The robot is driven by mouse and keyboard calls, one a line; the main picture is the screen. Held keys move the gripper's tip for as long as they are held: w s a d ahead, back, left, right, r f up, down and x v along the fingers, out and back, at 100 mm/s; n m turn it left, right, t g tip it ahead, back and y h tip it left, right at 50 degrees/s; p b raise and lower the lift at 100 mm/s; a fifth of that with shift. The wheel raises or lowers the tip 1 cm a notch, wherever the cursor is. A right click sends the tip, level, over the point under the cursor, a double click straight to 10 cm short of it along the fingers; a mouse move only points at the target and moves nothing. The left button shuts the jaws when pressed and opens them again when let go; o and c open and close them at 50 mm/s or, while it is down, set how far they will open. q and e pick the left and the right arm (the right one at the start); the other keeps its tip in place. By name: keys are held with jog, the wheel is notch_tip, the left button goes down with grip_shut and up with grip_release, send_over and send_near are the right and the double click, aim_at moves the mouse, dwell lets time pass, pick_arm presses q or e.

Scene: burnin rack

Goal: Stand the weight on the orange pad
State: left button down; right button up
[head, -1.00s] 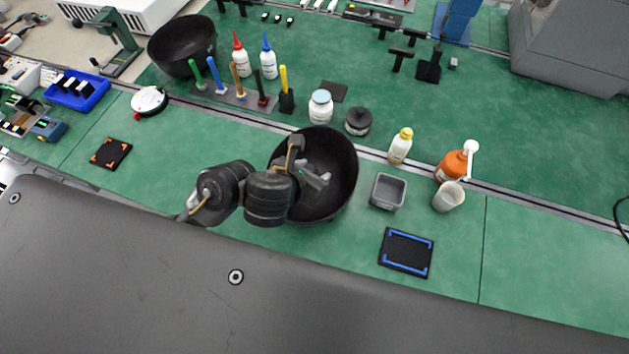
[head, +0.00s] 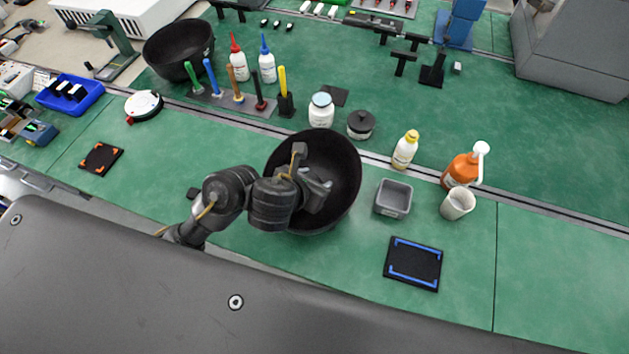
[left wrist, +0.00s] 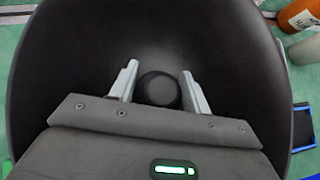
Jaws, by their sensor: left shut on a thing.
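The weight (left wrist: 158,90) is a dark round piece in the left wrist view, between the two grey fingers of my left gripper (left wrist: 159,88). The gripper is shut on it. Both are inside the large black bowl (left wrist: 60,50). In the head view my left gripper (head: 318,186) reaches into this bowl (head: 343,165), and the weight is hidden behind the hand. The orange pad (head: 101,158) is a black square with orange corner marks, flat on the green bench far to the left of the bowl. My right gripper is not in view.
A blue-marked pad (head: 413,262), a grey bin (head: 393,198) and a white cup (head: 458,203) lie right of the bowl. A hammer-like row of coloured handles (head: 238,96) and a round white dial (head: 143,105) stand behind. The bench between bowl and orange pad is mostly clear.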

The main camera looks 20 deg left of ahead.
pick_arm(q)
jog(key=shift+r, duration=0.1)
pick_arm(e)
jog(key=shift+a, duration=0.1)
pick_arm(q)
jog(key=shift+f, duration=0.3)
jog(key=c, duration=0.7)
grip_release()
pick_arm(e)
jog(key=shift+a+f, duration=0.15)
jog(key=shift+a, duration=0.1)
pick_arm(q)
jog(key=shift+s+r+p, duration=0.1)
jog(key=shift+r+p, duration=0.2)
jog(key=shift+r, duration=0.2)
jog(key=p+v, duration=0.9)
jog(key=v, duration=0.2)
jog(key=shift+s, duration=0.35)
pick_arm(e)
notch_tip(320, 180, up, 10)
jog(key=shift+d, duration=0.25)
